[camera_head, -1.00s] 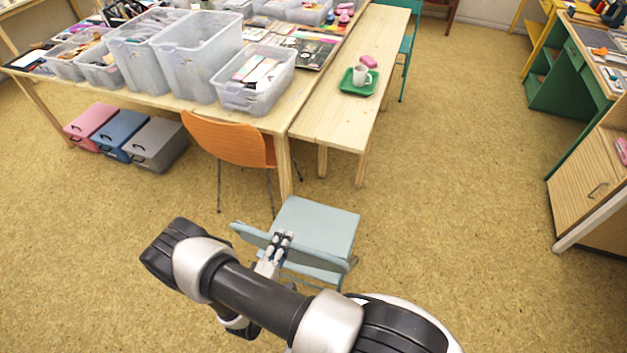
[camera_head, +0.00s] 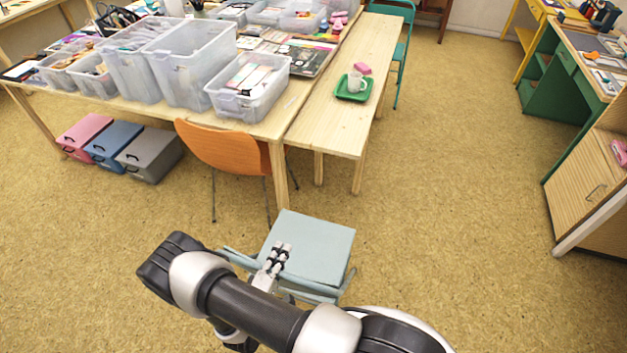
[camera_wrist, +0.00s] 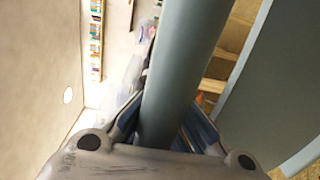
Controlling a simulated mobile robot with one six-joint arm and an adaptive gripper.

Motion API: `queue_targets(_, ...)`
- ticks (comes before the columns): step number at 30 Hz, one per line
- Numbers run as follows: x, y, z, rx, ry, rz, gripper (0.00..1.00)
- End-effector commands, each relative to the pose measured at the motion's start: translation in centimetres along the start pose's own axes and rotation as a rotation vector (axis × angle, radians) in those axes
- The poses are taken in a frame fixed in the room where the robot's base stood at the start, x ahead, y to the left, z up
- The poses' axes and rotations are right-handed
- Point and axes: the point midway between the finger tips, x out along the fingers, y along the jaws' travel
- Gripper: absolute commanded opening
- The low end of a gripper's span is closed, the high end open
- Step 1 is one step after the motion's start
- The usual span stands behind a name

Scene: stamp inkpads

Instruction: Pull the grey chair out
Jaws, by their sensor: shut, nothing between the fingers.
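The grey chair, a light blue-grey one, stands on the floor at lower centre of the head view. Its seat (camera_head: 312,248) is empty, and its back rail is on the near side, partly hidden by my arm. My gripper (camera_head: 277,256) is at the back rail, with its fingers reaching over it toward the seat. In the wrist view the rail (camera_wrist: 183,70) runs through the middle, right in front of my gripper (camera_wrist: 165,125), and the seat (camera_wrist: 275,85) shows at right. My gripper is shut with nothing held; whether it touches the rail I cannot tell.
An orange chair (camera_head: 225,148) stands at the wooden table (camera_head: 272,122) beyond. A bench (camera_head: 330,110) holds a green tray (camera_head: 353,92) with a mug. Several lidded boxes (camera_head: 150,155) stand under the table. Floor at right (camera_head: 440,200) is clear; a cabinet (camera_head: 590,185) stands beyond.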

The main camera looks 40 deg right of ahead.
Motion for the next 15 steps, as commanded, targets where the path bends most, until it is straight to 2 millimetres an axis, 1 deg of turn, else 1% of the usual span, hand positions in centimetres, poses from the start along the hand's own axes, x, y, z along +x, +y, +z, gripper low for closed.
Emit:
queue_targets(2, -0.14, 0.02, -0.16, -0.001, 0.005, -0.002, 0.01)
queue_targets(15, -0.2, 0.28, -0.21, -0.002, 0.005, 0.002, 0.3)
